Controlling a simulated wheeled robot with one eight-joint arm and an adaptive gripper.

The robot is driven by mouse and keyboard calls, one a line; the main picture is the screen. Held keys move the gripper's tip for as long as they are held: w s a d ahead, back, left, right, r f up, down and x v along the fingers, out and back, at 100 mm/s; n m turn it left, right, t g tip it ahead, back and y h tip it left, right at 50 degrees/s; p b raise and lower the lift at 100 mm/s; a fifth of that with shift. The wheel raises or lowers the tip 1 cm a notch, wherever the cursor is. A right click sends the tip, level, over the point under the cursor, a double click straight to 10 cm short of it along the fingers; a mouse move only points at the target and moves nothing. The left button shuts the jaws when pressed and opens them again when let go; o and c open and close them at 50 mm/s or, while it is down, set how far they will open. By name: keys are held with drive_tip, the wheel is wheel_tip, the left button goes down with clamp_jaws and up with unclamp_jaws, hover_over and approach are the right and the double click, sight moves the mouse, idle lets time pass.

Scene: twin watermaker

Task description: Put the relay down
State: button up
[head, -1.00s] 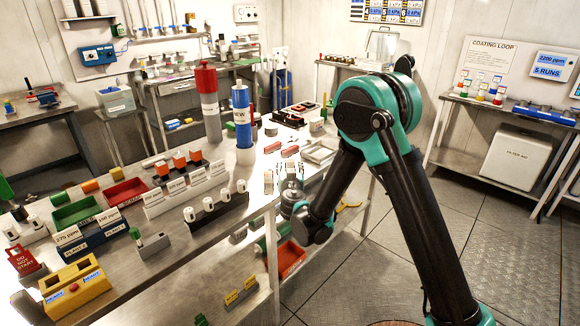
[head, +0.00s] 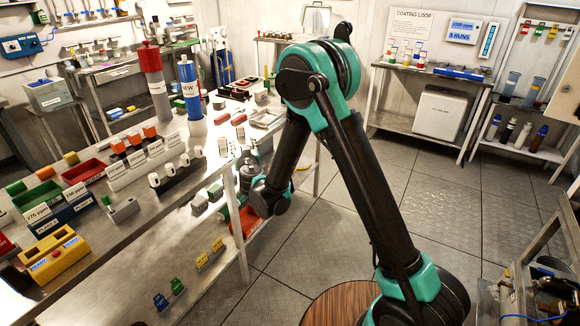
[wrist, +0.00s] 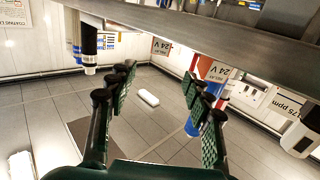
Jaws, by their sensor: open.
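Two small upright blocks with white label faces, one on the left (head: 223,148) and one on the right (head: 242,137), stand near the bench's right edge in the head view. I cannot tell which is the task's relay. My gripper (wrist: 165,88) is open, with nothing visible between its fingers. In the head view it is at the bench's right edge, below the labelled blocks, its fingers mostly hidden.
The steel bench (head: 110,235) is crowded with a red cylinder (head: 155,85), a blue "NEW" cylinder (head: 190,90), a green bin (head: 38,194) and a yellow box (head: 55,258). An orange tray (head: 243,220) sits below the bench top. Floor (head: 330,235) to the right is clear.

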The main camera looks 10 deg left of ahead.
drive_tip(key=w+d+r+m+g+h, duration=0.1)
drive_tip(key=d+h, duration=0.2)
drive_tip(key=d, duration=0.6)
drive_tip(key=w+d+r+m+h, duration=0.2)
drive_tip(key=d+h, duration=0.1)
drive_tip(key=d, duration=0.7)
drive_tip(key=s+d+f+m+g+h, duration=0.1)
drive_tip(key=s+d+g+h, duration=0.3)
drive_tip(key=d, duration=1.1)
drive_tip(key=s+d+f+m+g, duration=0.1)
drive_tip(key=s+d+f+g, duration=0.3)
drive_tip(key=s+d, duration=0.95)
drive_tip(key=s+d+f+g+y, duration=0.1)
drive_tip(key=s+f+g+y, duration=0.2)
drive_tip(key=s, duration=1.3)
wheel_tip(320, 180, down, 2)
drive_tip(key=shift+d+f+n, duration=0.1)
drive_tip(key=shift+d+n, duration=0.05)
drive_tip(key=shift+n, duration=0.15)
drive_tip(key=shift+c, duration=0.2)
